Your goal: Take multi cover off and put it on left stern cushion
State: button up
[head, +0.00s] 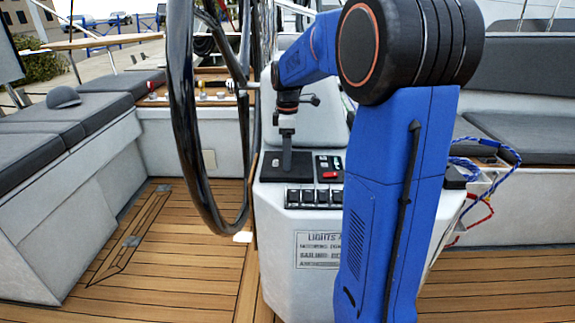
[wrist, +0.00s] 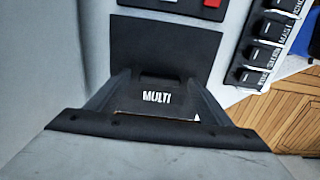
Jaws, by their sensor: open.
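The multi cover (wrist: 157,97) is a dark piece with white "MULTI" lettering, seen in the wrist view. It sits at a flat black panel on the console (head: 262,200). My gripper (wrist: 155,100) is open, with one finger on each side of the cover; I cannot tell whether they touch it. In the head view my gripper (head: 287,158) points down at the black panel and hides most of the cover. Grey cushions (head: 50,118) lie on the left bench; I cannot tell which of them is the stern one.
A grey cap (head: 63,97) lies on the left cushions. The large black steering wheel (head: 182,120) stands between the console and the left bench. A red switch (head: 329,174) and black rocker switches (head: 313,196) are close to my gripper. The wooden deck (head: 165,255) is clear.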

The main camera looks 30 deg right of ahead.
jog(key=c, duration=1.1)
jog(key=shift+c, duration=0.2)
